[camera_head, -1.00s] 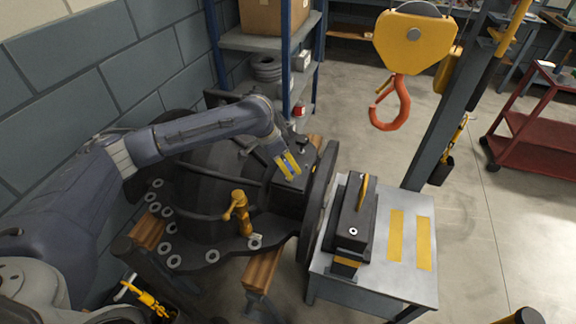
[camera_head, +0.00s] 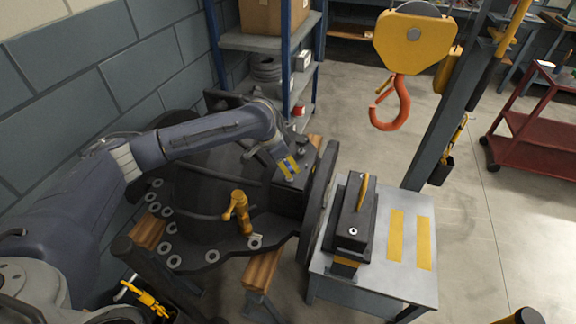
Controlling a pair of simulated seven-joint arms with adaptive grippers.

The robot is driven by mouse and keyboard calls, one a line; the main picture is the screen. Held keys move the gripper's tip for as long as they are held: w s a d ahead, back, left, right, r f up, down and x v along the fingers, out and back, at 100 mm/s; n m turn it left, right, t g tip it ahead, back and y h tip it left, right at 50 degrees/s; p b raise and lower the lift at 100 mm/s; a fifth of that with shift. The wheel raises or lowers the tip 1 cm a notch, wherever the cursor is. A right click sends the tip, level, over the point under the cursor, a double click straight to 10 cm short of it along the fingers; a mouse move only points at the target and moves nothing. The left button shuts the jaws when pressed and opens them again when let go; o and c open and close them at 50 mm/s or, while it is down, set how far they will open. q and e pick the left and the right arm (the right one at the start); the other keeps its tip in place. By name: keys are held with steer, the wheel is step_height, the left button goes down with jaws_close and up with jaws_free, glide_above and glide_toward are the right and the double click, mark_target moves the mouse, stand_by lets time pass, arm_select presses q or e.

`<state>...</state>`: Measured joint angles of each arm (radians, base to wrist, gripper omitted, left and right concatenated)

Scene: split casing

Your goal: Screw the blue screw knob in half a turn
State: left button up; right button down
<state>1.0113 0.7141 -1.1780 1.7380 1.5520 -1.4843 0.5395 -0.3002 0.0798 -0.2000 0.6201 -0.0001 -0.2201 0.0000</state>
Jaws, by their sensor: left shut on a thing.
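My left gripper (camera_head: 287,167) is at the right part of the dark casing (camera_head: 215,195), just left of its round end flange. Its yellow fingertips are shut on a small blue thing between them, which looks like the blue screw knob (camera_head: 286,165). Only a little blue shows, so how deep the knob sits in the casing is hidden. My right gripper is not in view.
An orange-yellow handled fitting (camera_head: 239,208) stands on the casing's front flange among several pale rings. A metal table (camera_head: 385,275) with a dark block (camera_head: 353,215) stands to the right. A red crane hook (camera_head: 391,105) hangs above open floor.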

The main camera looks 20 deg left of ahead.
arm_select(q)
steer(key=c, duration=0.3)
